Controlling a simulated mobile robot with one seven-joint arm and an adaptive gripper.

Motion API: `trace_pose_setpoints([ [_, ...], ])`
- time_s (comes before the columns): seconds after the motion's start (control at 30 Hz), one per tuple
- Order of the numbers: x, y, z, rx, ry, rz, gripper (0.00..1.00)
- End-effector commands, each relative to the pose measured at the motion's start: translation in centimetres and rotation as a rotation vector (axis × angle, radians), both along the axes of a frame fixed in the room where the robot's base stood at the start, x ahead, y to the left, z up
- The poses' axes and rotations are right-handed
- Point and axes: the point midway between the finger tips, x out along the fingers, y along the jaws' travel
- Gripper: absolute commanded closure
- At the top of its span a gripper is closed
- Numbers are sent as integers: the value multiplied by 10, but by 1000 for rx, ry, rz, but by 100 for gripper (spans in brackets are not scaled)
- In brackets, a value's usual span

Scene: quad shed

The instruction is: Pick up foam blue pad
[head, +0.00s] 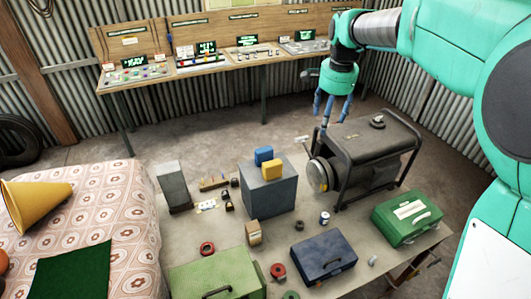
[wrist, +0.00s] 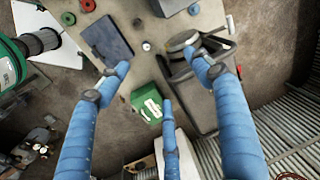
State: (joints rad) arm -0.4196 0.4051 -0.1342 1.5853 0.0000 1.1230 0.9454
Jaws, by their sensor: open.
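The blue foam pad (head: 263,155) is a small blue block on top of a grey-blue box (head: 268,188) on the table. A yellow block (head: 272,169) sits right in front of it, hiding part of its lower side. My gripper (head: 333,108) hangs behind and to the right of the pad, beside the black generator and well apart from the pad. Its three blue fingers are spread and empty; they also show in the wrist view (wrist: 160,76).
The black-framed generator (head: 372,155) stands right of the grey-blue box. A green toolbox (head: 407,216), a dark blue case (head: 323,255), a light green case (head: 217,275) and a grey upright box (head: 174,186) crowd the table (head: 380,238). A workbench (head: 220,68) lines the back wall.

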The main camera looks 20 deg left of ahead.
Motion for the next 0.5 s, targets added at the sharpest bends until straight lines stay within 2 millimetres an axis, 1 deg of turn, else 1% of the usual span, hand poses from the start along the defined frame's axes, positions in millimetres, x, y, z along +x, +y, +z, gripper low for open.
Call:
trace_pose_setpoints([
  [0.03, 7, 14, -4, -1, 10, -9, 34],
  [0.23, 30, 60, -26, -3, 45, -58, 34],
  [0.5, 52, 125, -64, -13, 88, -127, 34],
])
